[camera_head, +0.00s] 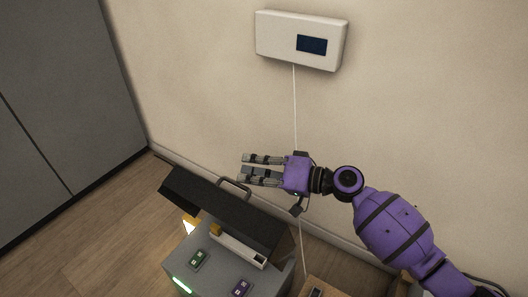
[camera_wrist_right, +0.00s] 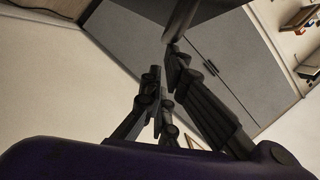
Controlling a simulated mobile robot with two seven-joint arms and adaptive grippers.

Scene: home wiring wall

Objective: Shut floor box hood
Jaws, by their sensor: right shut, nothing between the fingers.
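The floor box (camera_head: 214,272) is a grey box low in the head view, with sockets and a lit green strip on it. Its dark hood (camera_head: 222,205) stands raised and tilted over the back of the box. A curved handle (camera_head: 234,186) is on the hood's upper edge. My right gripper (camera_head: 243,168) is shut and empty, just above and behind the handle, with its fingers pointing left. I cannot tell whether it touches the hood. Its dark fingers also show in the right wrist view (camera_wrist_right: 165,82). My left gripper is not in view.
A white wall unit (camera_head: 300,40) with a dark screen hangs on the wall, and a thin white cable runs down from it. A grey cabinet (camera_head: 65,90) stands at the left. A wooden surface (camera_head: 335,290) is at the bottom right. Wooden floor is free left of the box.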

